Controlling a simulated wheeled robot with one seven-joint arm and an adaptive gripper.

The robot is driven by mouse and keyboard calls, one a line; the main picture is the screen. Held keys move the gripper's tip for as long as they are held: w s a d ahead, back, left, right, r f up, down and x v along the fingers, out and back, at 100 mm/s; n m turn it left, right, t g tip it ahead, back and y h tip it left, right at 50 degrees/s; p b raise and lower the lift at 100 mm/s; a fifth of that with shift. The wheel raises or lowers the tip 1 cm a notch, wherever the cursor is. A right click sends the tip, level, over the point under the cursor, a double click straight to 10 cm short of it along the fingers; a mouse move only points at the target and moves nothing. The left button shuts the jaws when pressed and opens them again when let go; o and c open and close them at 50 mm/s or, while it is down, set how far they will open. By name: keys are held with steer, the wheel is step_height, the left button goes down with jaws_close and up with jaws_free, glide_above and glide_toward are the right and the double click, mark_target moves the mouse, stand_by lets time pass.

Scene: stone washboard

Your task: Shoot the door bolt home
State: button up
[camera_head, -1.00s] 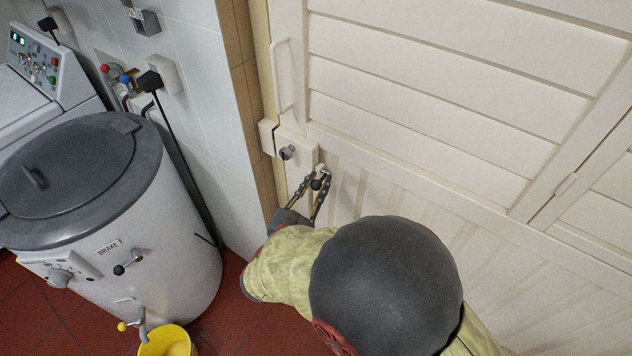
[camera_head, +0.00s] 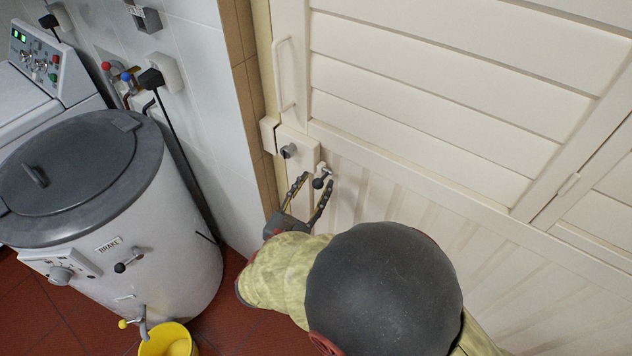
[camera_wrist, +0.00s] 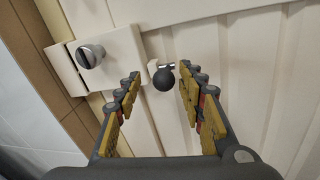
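The cream door (camera_head: 430,105) is shut against its frame. A dark ball knob (camera_head: 318,183) on a short metal stem sits low beside the white lock box (camera_head: 298,150), which has a grey metal cylinder (camera_head: 288,151). In the wrist view the ball knob (camera_wrist: 163,82) lies between my spread fingertips, with a visible gap on each side. My gripper (camera_head: 316,179) is open and empty at the knob. The lock box (camera_wrist: 118,62) and its cylinder (camera_wrist: 91,56) are left of the knob there. I cannot tell the bolt's end position.
A white pull handle (camera_head: 283,75) stands on the door above the lock box. A tiled wall edge (camera_head: 255,110) is close on the left. A grey-lidded drum machine (camera_head: 110,220) and a yellow bucket (camera_head: 168,341) stand to the left on red floor tiles.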

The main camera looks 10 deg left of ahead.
steer(key=s+a, duration=0.2)
steer(key=s, duration=0.8)
